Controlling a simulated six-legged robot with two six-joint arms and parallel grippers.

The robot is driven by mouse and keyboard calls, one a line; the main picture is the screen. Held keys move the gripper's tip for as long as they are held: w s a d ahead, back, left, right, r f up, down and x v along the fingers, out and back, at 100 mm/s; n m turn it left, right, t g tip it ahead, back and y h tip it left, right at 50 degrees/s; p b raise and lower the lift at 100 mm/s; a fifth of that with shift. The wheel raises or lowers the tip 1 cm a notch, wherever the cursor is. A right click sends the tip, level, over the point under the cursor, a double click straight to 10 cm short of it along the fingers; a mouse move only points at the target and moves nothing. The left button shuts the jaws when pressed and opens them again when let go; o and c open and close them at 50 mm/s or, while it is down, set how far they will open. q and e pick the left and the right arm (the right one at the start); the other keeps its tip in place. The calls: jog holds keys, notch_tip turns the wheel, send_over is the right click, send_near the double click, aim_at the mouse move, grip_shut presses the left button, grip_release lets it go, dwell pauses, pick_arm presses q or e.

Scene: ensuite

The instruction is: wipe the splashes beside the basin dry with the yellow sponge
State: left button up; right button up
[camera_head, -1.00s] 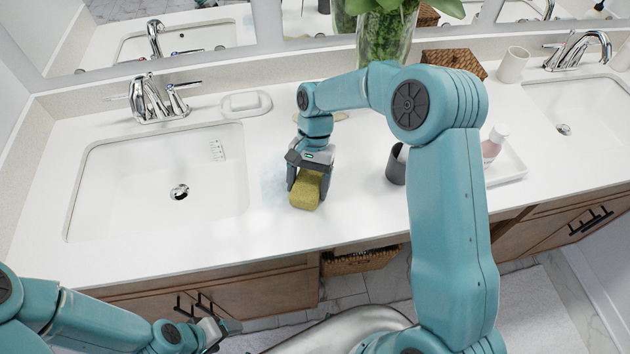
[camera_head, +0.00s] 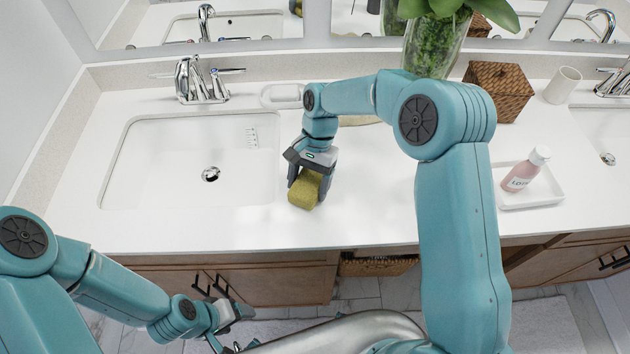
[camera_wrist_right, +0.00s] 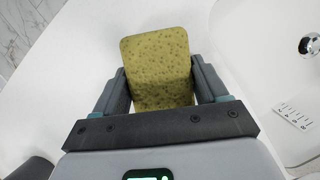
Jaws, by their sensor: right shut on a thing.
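The yellow sponge (camera_head: 305,190) is in my right gripper (camera_head: 306,184), whose fingers close on its two sides. It is low over the white counter, just right of the left basin (camera_head: 150,180); I cannot tell whether it touches the counter. In the right wrist view the sponge (camera_wrist_right: 158,65) sits between both fingers, with the basin drain (camera_wrist_right: 310,45) to the right. I see no clear splashes on the counter; any under the sponge or gripper are hidden. My left gripper (camera_head: 238,318) is low, in front of the cabinet; its jaw gap is unclear.
A chrome faucet (camera_head: 202,82) and a white soap dish (camera_head: 284,95) stand behind. A plant vase (camera_head: 432,48), wicker box (camera_head: 498,88), white cup (camera_head: 563,85) and lotion bottle (camera_head: 526,170) on a tray (camera_head: 545,190) are right. The counter front is clear.

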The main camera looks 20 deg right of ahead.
aim_at(293, 184)
jog(key=shift+w+a, duration=0.25)
jog(key=shift+a, duration=0.65)
jog(key=shift+w+a, duration=0.25)
jog(key=shift+a, duration=0.6)
jog(key=shift+w+d+r+p, duration=0.1)
jog(key=shift+w+d+p, duration=0.05)
jog(key=shift+w+p, duration=0.35)
jog(key=shift+w+d+p, duration=0.15)
jog(key=shift+w+d, duration=0.1)
jog(key=shift+w, duration=0.45)
jog(key=shift+w+d+p, duration=0.1)
jog(key=shift+w+d, duration=0.1)
jog(key=shift+w, duration=0.55)
jog(key=shift+w+d+p, duration=0.15)
jog(key=shift+w+d, duration=0.1)
jog(key=shift+w, duration=0.45)
jog(key=shift+s+d+b, duration=0.1)
jog(key=shift+s+d, duration=0.45)
jog(key=shift+d, duration=1.3)
jog(key=shift+s+d+b, duration=0.1)
jog(key=shift+s+d, duration=0.4)
jog(key=shift+d, duration=1.3)
jog(key=shift+s+d+b, duration=0.1)
jog(key=shift+s+d, duration=0.45)
jog(key=shift+d, duration=1.3)
